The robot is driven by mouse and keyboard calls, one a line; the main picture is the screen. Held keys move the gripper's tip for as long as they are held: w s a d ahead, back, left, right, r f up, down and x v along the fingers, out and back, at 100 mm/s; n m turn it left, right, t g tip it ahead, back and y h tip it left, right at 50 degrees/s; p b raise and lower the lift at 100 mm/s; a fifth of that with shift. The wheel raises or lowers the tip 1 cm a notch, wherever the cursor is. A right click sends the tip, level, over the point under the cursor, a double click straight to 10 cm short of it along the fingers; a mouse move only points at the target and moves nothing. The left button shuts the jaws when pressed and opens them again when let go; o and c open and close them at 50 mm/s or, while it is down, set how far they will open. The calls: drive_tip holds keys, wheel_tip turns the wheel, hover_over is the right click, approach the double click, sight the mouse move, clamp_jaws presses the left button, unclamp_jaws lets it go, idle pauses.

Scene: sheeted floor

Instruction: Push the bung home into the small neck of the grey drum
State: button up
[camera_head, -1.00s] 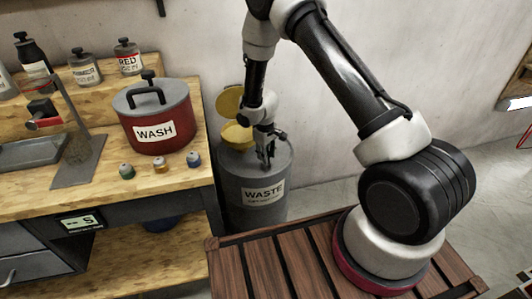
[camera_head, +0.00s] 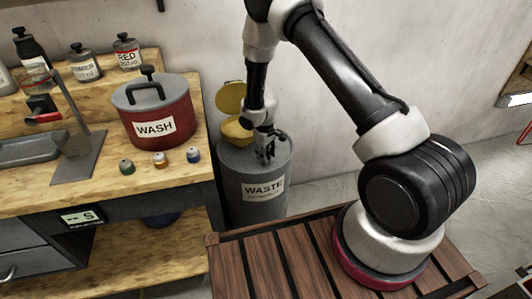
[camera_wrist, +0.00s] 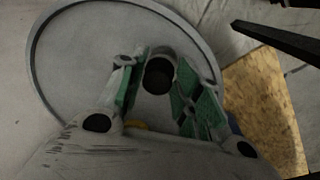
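The grey drum (camera_head: 250,212), labelled WASTE, stands on the floor between the bench and my slatted deck. Its round lid (camera_wrist: 75,70) fills much of the wrist view. My gripper (camera_head: 266,157) points down over the drum top. In the wrist view my gripper (camera_wrist: 162,72) has its green-padded fingers apart. A dark round piece (camera_wrist: 158,77) shows between the fingertips. It looks like the bung at the small neck, but I cannot tell how deep it sits, and the neck itself is not distinct.
A yellow funnel with a raised lid (camera_head: 230,98) stands at the drum's back left, close to my gripper. The wooden bench (camera_head: 100,190) on the left carries a red WASH pot (camera_head: 165,112) and three small jars (camera_head: 160,159). Bare wall is behind.

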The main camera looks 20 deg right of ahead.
drive_tip(key=shift+o, duration=0.8)
wheel_tip(320, 180, up, 12)
drive_tip(key=s, duration=0.1)
drive_tip(key=shift+a, duration=0.35)
drive_tip(key=shift+s+d, duration=0.1)
